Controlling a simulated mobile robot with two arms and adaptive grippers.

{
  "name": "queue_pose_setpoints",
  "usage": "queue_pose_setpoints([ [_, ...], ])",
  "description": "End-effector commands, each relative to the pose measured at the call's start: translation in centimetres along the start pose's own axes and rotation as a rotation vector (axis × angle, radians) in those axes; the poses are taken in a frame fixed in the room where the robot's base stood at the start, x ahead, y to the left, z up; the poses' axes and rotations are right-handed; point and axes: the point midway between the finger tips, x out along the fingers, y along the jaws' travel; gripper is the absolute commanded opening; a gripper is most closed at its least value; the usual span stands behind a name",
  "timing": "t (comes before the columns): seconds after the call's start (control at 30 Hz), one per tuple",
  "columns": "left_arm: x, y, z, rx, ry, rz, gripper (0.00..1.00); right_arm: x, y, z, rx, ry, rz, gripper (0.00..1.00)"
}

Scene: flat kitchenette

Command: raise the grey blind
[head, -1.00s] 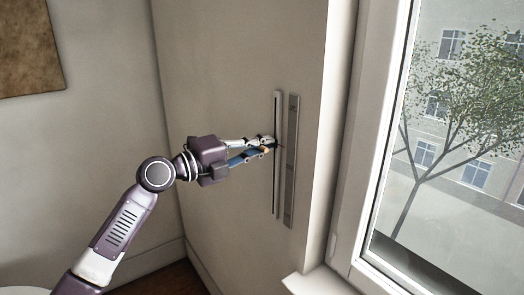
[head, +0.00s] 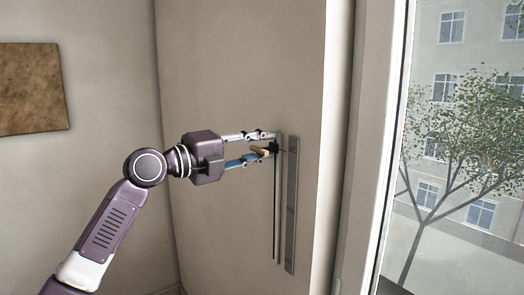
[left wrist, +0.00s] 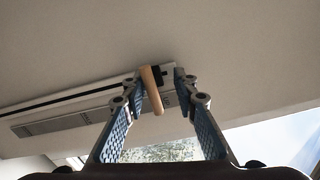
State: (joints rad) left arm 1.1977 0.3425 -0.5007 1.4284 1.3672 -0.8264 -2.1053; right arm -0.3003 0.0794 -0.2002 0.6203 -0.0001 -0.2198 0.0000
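The grey blind itself is not visible in either view. On the wall beside the window, a tall narrow slot track (head: 278,215) carries a wooden peg handle (head: 261,151) on a dark mount, near the track's upper end. My left gripper (head: 265,146) is open at the handle, one finger above it and one below. My right gripper is not in view.
A grey marked strip (head: 292,205) runs beside the track. The window (head: 460,150) at the right shows a tree and a building, its visible glass uncovered. A brown picture (head: 32,88) hangs on the left wall. The wall around the track is bare.

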Motion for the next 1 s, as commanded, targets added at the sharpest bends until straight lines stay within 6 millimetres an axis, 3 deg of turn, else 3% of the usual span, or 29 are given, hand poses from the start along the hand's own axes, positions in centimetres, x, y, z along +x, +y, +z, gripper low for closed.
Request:
queue_pose_setpoints([
  [0.37,-0.7,0.5,-0.1,-0.005,0.002,0.007,0.28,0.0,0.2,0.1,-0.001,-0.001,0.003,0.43],
  [0.8,-9.3,0.3,0.0,-0.002,0.0,0.006,0.28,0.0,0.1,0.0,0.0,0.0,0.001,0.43],
  [1.0,-11.6,0.2,0.0,-0.003,0.001,0.004,0.28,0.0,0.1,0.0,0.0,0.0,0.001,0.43],
])
